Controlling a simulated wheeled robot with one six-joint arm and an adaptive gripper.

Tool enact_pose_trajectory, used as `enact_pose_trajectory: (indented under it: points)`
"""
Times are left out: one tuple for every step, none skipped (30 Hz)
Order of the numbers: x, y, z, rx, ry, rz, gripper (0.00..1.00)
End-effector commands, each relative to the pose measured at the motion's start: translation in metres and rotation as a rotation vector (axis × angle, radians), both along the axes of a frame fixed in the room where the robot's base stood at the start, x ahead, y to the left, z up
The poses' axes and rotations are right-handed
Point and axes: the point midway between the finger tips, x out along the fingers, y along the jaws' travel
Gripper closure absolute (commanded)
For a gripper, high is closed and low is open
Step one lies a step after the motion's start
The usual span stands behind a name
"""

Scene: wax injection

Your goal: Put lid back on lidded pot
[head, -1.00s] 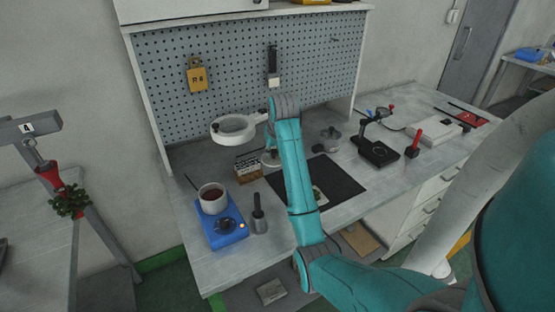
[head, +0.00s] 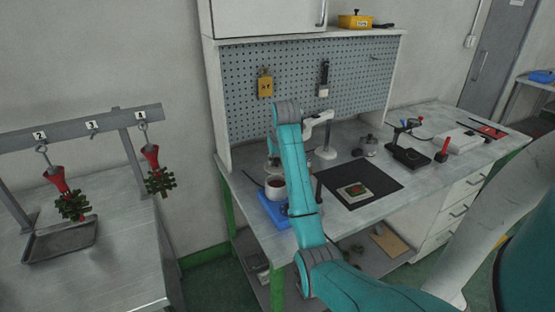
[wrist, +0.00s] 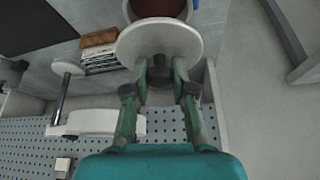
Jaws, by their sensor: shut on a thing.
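The lidded pot (head: 275,188) is a pale cup of dark red wax on a blue heater (head: 271,212). Its top is open, with the wax visible; the arm hides its right side. In the wrist view the pot (wrist: 162,8) shows at the top edge. My gripper (wrist: 160,76) is shut on the dark knob of the round pale grey lid (wrist: 187,40). The lid overlaps the pot's near part in this view, with wax showing beyond its edge. The lid appears above the pot and apart from it.
A black mat (head: 385,179) lies to the right. A small boxy block (wrist: 99,52) is beside the lid. At left, a hook rack (head: 75,130) holds red-and-green pieces above a tray (head: 60,241).

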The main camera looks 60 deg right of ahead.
Motion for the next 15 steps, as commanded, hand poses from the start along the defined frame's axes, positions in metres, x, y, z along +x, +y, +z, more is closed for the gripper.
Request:
enact_pose_trajectory:
  points:
    - [0.000,0.000,-0.005,0.001,0.001,0.000,1.00]
    - [0.000,0.000,-0.007,0.002,0.002,0.000,1.00]
    - [-0.001,0.001,-0.011,0.002,0.002,0.000,1.00]
    - [-0.001,0.001,-0.014,0.002,0.002,0.000,1.00]
    - [0.000,0.001,-0.016,0.001,0.001,0.000,1.00]
    - [0.000,0.000,-0.019,0.001,0.001,0.000,1.00]
    - [0.000,0.000,-0.022,0.001,0.001,0.000,1.00]
    - [0.000,0.000,-0.024,0.001,0.001,0.000,1.00]
    - [0.000,0.001,-0.028,0.001,0.001,0.000,1.00]
    - [0.000,0.001,-0.030,0.001,0.001,0.000,1.00]
    - [-0.001,0.000,-0.033,0.001,0.001,0.000,1.00]
    - [-0.001,0.001,-0.036,0.001,0.001,0.000,1.00]
    - [-0.001,0.000,-0.039,0.001,0.001,0.000,1.00]
    - [-0.001,0.000,-0.041,0.002,0.002,0.000,1.00]
    - [0.000,0.000,-0.043,0.002,0.002,0.000,1.00]
